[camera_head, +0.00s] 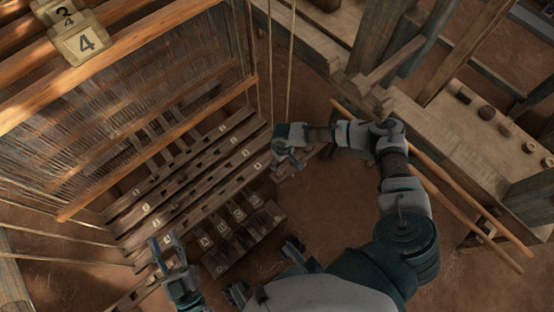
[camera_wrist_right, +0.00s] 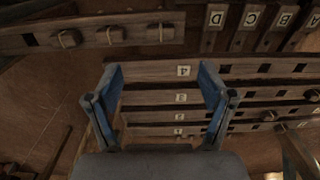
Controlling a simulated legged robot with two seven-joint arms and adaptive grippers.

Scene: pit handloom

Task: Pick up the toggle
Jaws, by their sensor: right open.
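I cannot tell for sure which part is the toggle. Small light pegs sit in a wooden bar (camera_wrist_right: 135,32) in the right wrist view; one is a peg (camera_wrist_right: 68,38) at the upper left. My right gripper (camera_wrist_right: 160,70) is open and empty, its blue fingers spread in front of a slotted bar labelled 4 (camera_wrist_right: 150,71). In the head view my right gripper (camera_head: 288,160) hangs right of the slotted bars (camera_head: 190,185). My left gripper (camera_head: 163,242) is at the lower left, its blue fingers apart with nothing visible between them.
Lettered treadle bars (camera_head: 222,228) lie low between the grippers. The warp and its wooden beam (camera_head: 150,155) fill the upper left. Vertical cords (camera_head: 291,60) hang near my right gripper. A bench (camera_head: 460,140) with several round pieces stands at right. Two long poles (camera_head: 455,195) lean beside it.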

